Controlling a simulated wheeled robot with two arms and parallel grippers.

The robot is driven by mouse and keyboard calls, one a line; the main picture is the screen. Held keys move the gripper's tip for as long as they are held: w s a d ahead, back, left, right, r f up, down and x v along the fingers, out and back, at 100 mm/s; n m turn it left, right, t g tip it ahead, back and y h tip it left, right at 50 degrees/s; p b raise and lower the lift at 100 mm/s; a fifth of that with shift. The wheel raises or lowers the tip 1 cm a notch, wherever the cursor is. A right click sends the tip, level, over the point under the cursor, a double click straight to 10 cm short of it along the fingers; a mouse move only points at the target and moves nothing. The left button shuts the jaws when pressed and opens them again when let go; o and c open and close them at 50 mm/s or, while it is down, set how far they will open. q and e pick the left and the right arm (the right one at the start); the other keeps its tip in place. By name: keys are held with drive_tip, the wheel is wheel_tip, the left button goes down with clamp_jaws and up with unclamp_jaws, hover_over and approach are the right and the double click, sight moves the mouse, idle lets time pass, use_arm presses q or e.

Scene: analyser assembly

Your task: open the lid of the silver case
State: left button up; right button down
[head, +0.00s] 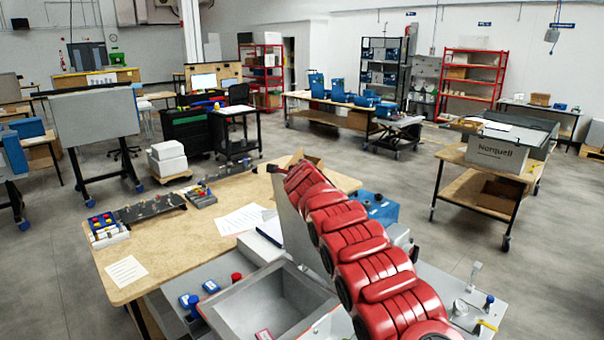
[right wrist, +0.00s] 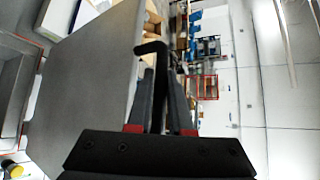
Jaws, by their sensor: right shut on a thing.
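The silver case (head: 246,291) stands open at the bottom centre of the head view. Its lid (head: 291,218) is raised and stands roughly upright at the case's back edge. In the right wrist view the lid (right wrist: 92,75) is a broad grey panel on the left. A black bent handle (right wrist: 150,48) stands at the lid's edge. My right gripper (right wrist: 163,85) is shut on this handle. In the head view my red right arm hides part of the lid and the gripper's fingers. My left gripper is not in view.
A wooden table (head: 185,240) behind the case holds papers (head: 240,220), dark parts and a white rack (head: 107,230). A blue box (head: 375,208) stands behind my right arm. Small blue and red parts lie left of the case. Open floor lies beyond the table.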

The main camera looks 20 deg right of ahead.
drive_tip(key=shift+a, duration=0.1)
drive_tip(key=c, duration=0.8)
unclamp_jaws()
drive_tip(key=shift+f, duration=0.1)
drive_tip(key=shift+c, duration=0.2)
drive_tip(key=shift+s+d+r+b, duration=0.3)
drive_tip(key=shift+r+b, duration=0.1)
drive_tip(key=shift+b, duration=0.1)
drive_tip(key=b+v, duration=0.9)
drive_tip(key=v, duration=0.7)
drive_tip(key=shift+s+a, duration=0.3)
drive_tip(key=shift+a, duration=0.15)
drive_tip(key=shift+f, duration=0.15)
